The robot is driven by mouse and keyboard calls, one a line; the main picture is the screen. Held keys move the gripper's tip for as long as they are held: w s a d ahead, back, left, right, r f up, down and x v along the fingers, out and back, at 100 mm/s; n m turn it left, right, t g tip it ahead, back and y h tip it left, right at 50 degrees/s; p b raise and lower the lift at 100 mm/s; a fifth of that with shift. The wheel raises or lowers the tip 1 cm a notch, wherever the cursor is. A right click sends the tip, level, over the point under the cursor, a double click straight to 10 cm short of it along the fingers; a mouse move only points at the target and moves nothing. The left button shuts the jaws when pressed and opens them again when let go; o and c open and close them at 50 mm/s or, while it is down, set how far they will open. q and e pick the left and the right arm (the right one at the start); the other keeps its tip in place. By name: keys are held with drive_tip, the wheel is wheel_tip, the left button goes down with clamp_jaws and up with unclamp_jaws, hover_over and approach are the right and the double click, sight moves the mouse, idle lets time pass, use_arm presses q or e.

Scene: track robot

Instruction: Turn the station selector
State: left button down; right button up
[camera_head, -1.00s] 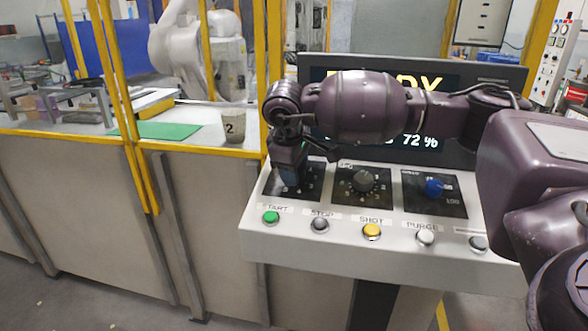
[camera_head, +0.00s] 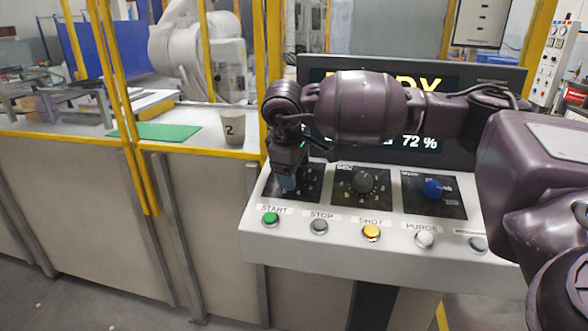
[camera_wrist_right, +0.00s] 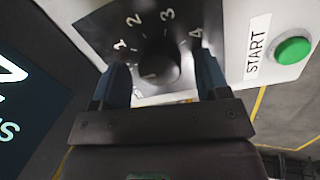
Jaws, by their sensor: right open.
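The station selector is a dark round knob (camera_wrist_right: 157,68) on a black plate (camera_wrist_right: 95,28) with the numbers 1 to 4, seen in the right wrist view. My right gripper (camera_wrist_right: 162,82) is open, with one blue-grey finger on each side of the knob. I cannot tell whether the fingers touch it. In the head view my right gripper (camera_head: 289,183) points down over the leftmost dial plate (camera_head: 312,185) and hides the knob there. My left gripper is not in view.
Below are the green START button (camera_head: 270,218), the yellow SHOT button (camera_head: 371,232) and others. A display (camera_head: 470,78) stands behind. A yellow-framed fence (camera_head: 200,150) borders the left.

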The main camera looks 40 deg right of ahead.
drive_tip(key=p+v, duration=0.1)
drive_tip(key=v, duration=0.9)
drive_tip(key=shift+r, duration=0.35)
drive_tip(key=shift+s+a, duration=0.1)
